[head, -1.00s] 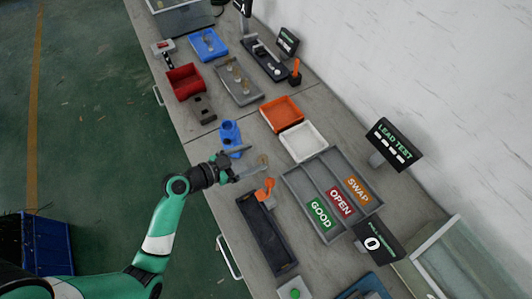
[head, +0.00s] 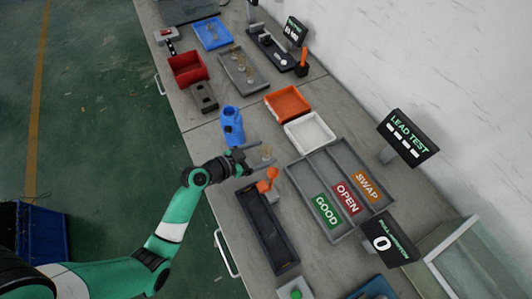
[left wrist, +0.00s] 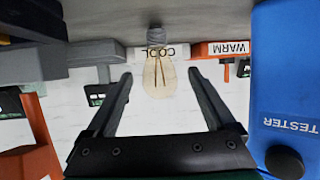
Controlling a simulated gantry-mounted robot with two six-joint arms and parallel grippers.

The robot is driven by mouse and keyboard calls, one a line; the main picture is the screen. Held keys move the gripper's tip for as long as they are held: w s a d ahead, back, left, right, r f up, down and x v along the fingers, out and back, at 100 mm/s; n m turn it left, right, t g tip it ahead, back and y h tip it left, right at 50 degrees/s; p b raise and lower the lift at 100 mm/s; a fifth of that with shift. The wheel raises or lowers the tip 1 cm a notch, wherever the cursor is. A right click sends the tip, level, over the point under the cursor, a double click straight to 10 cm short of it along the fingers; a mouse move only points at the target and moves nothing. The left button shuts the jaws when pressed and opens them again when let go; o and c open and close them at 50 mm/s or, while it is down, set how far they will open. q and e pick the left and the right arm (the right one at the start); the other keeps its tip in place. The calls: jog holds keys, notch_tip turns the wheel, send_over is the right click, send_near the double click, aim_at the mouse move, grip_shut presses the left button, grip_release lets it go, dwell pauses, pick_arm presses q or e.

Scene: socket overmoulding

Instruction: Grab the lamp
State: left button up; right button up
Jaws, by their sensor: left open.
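The lamp (head: 266,152) is a small clear bulb with a grey base, standing upright on the bench. In the left wrist view the lamp (left wrist: 158,76) appears inverted, its base against the bench surface at the top. My left gripper (head: 259,154) is open, coming from the left at the lamp. In the left wrist view the lamp lies in line with the gap between the fingers (left wrist: 158,92), touching neither. Whether it is fully between the tips is hard to tell. My right gripper is in neither view.
A blue tester (head: 232,126) stands close behind my left gripper. An orange tool (head: 267,181) and a dark long tray (head: 266,232) are in front. A white tray (head: 309,132), orange tray (head: 287,103) and grey sorting tray (head: 290,172) lie to the right.

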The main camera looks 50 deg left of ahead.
aim_at(271, 150)
pick_arm(q)
jog(key=b+x, duration=0.1)
jog(key=x, duration=0.3)
jog(key=shift+w, duration=0.15)
jog(key=shift+w+d+f, duration=0.1)
jog(key=shift+w+f, duration=0.05)
jog(key=shift+w, duration=0.25)
jog(key=shift+c, duration=0.3)
grip_shut()
notch_tip(271, 150, up, 18)
jog(key=p, duration=1)
jog(key=shift+p, duration=0.35)
